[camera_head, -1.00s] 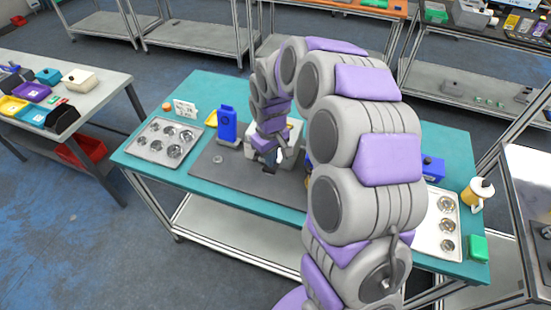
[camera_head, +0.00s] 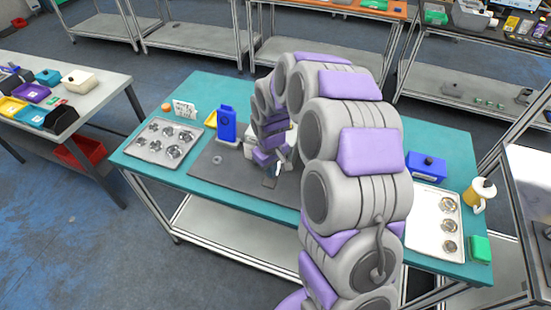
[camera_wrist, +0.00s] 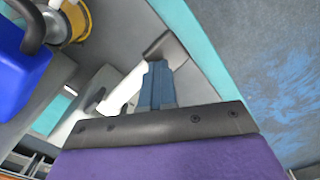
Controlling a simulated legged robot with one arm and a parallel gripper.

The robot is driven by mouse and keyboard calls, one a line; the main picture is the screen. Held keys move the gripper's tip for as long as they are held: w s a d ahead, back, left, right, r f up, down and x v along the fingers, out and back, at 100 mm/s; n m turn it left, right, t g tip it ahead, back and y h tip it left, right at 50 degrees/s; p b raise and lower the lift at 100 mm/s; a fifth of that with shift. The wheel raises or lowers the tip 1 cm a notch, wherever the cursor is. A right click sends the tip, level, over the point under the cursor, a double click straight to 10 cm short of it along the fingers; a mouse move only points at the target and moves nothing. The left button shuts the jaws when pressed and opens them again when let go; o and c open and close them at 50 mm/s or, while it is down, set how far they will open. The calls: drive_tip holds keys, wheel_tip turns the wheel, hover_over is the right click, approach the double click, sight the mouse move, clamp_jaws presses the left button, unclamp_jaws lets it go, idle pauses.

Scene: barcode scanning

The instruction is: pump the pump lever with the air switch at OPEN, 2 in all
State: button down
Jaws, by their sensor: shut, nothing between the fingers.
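My gripper (camera_head: 272,180) is low over the grey mat, in front of a pale machine (camera_head: 236,148) that my arm mostly hides. In the wrist view its blue-grey fingers (camera_wrist: 157,85) are shut with nothing between them. A pale bar with a dark grip end (camera_wrist: 168,46), which looks like the pump lever, passes close behind the fingertips; I cannot tell whether they touch. The air switch and its setting cannot be made out.
A blue device (camera_head: 227,124) stands left of the machine. A silver tray with round recesses (camera_head: 143,152) is at the left, a white tray (camera_head: 424,222) at the right. A blue box (camera_head: 427,167) and yellow mug (camera_head: 478,195) are also right. The front of the grey mat (camera_head: 225,172) is clear.

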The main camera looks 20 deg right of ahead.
drive_tip(key=shift+r, duration=0.1)
wheel_tip(320, 180, up, 7)
drive_tip(key=p, duration=0.3)
drive_tip(key=shift+r, duration=0.15)
idle(0.5)
wheel_tip(320, 180, up, 4)
drive_tip(key=shift+r+p, duration=0.1)
drive_tip(key=shift+p, duration=0.65)
drive_tip(key=shift+s, duration=0.1)
drive_tip(key=s+m+g+b, duration=0.1)
drive_tip(key=s+m+b, duration=0.3)
drive_tip(key=s, duration=3)
drive_tip(key=b, duration=0.3)
drive_tip(key=shift+r+m+g+b, duration=0.35)
drive_tip(key=shift+m+g, duration=0.05)
